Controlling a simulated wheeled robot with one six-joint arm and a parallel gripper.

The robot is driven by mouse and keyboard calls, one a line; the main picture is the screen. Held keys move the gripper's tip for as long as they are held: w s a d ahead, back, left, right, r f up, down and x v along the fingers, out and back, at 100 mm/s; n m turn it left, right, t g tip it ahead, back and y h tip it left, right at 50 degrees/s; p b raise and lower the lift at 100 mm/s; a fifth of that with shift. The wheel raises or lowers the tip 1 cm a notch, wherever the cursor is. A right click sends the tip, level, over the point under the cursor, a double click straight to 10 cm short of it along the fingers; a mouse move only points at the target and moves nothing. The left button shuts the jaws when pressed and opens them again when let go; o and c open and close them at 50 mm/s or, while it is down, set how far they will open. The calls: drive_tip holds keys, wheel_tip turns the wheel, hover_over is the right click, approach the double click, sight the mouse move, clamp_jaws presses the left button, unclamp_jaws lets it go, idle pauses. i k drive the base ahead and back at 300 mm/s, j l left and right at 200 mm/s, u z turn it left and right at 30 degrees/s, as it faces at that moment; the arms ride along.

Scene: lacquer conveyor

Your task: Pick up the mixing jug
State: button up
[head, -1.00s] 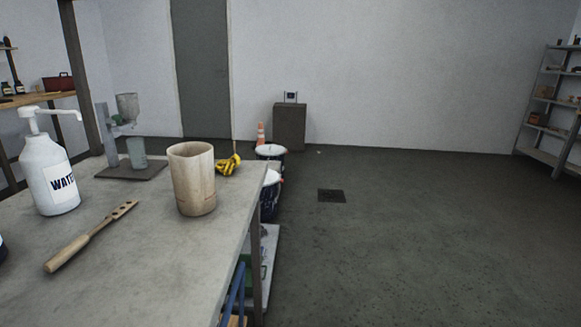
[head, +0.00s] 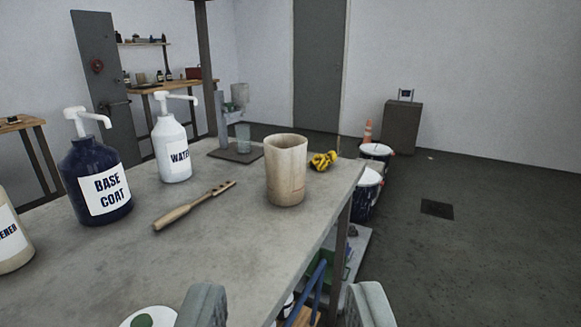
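The mixing jug (head: 286,172) is a tan, stained, open-topped cup. It stands upright on the grey worktable (head: 245,225), near the table's right edge. My gripper (head: 287,312) shows at the bottom of the head view as two grey fingers set wide apart. It is open, with no object held between the fingers. The jug is beyond the fingers and apart from them, roughly in line with the gap. The jug's whole near side is in view.
A wooden paddle (head: 193,206) lies left of the jug. WATER (head: 171,150) and BASE COAT (head: 96,180) pump bottles stand further left. A viscosity-cup stand (head: 236,150) and yellow gloves (head: 324,160) are behind. Buckets (head: 366,192) stand beside the table.

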sight(285, 154)
drive_tip(key=i+l+u, duration=0.3)
drive_tip(key=i+l, duration=0.2)
drive_tip(key=i+l+u, duration=0.25)
drive_tip(key=i+l, duration=0.2)
drive_tip(key=l, duration=0.15)
